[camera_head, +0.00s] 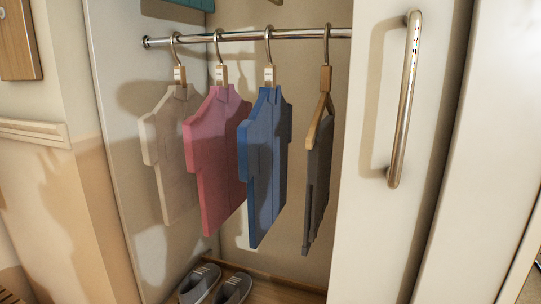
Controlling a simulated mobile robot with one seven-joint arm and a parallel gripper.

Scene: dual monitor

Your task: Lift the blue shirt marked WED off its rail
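The blue shirt (265,165) hangs from a hooked hanger on the chrome rail (245,36) inside the wardrobe. It is third from the left. A small pale tag (269,76) sits below its hook; any lettering on it is too small to read. A pink shirt (217,155) hangs close on its left, overlapping or nearly touching it in this view. A dark grey garment (317,180) on a wooden hanger hangs on its right, a small gap apart. My gripper is not in view.
A cream shirt (174,150) hangs at the far left. The white door (385,230) with its long metal handle (404,100) covers the wardrobe's right side. Grey slippers (232,288) lie on the wardrobe floor. A teal item (193,4) shows above the rail. Space below the shirts is mostly free.

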